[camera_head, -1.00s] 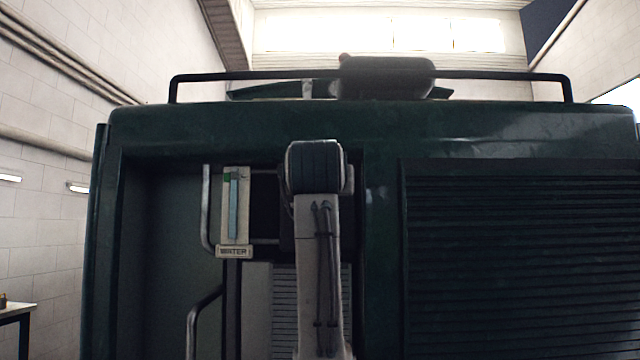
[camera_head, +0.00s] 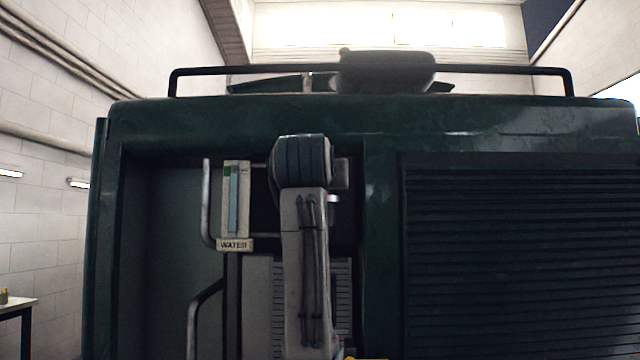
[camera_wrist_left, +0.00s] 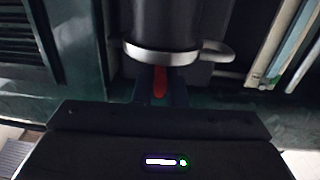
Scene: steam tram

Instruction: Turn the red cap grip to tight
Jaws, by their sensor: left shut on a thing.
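The red cap grip (camera_wrist_left: 160,81) shows in the left wrist view as a narrow red bar, just below a dark cylinder with a pale metal rim (camera_wrist_left: 165,53). A rounded metal tab (camera_wrist_left: 215,50) sticks out to the right of the rim. My left gripper (camera_wrist_left: 160,92) is shut on the red grip, with its dark fingers on either side. Most of the grip is hidden by the fingers and gripper body. In the head view, my own arm covers the gripper and the cap. I see no tight mark in either view. My right gripper is not in view.
A water gauge (camera_head: 236,205) with a metal handrail (camera_head: 207,205) stands left of my arm in the head view. Louvred panels (camera_head: 520,255) lie to the right. The dark green tram body surrounds the recess. A table (camera_head: 18,305) stands at the far left.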

